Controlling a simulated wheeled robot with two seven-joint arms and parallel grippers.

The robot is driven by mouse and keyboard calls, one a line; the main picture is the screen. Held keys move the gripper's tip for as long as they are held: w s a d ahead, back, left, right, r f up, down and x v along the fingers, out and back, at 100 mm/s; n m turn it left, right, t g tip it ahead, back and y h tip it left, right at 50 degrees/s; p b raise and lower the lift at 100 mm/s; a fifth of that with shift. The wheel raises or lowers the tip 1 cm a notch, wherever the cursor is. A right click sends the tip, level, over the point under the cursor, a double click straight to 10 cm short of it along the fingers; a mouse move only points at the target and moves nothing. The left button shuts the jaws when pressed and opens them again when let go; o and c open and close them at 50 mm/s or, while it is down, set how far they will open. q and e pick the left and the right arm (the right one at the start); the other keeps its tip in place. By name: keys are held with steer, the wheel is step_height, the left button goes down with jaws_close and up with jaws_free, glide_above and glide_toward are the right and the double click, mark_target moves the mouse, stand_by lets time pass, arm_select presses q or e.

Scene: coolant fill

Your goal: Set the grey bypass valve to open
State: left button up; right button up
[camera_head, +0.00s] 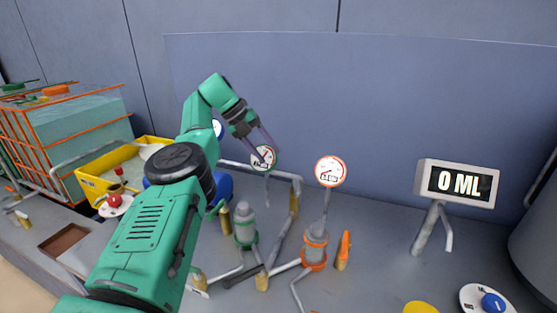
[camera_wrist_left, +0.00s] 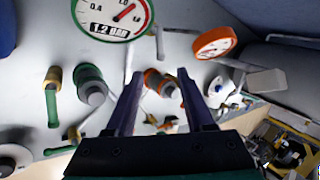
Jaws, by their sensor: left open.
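My left gripper (camera_head: 267,155) is raised in front of the green-rimmed gauge (camera_head: 264,158), well above the bench pipes. In the left wrist view its two fingers (camera_wrist_left: 160,76) are spread apart with nothing held between them. A dark grey lever (camera_head: 243,276) lies near a brass valve body (camera_head: 262,282) on the low pipework between the green and orange units. It looks like the grey bypass valve, but its exact setting is hard to tell. My gripper is apart from it. My right gripper is not in view.
A green-collared grey unit (camera_head: 245,228) and an orange-collared one (camera_head: 316,246) stand on the bench. An orange lever (camera_head: 344,245) and orange-rimmed gauge (camera_head: 331,171) are nearby. The display (camera_head: 459,183) reads 0 ML. A yellow tray (camera_head: 92,190) sits left.

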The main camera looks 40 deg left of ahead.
arm_select(q)
steer(key=shift+a+r, duration=0.1)
steer(key=shift+r, duration=0.15)
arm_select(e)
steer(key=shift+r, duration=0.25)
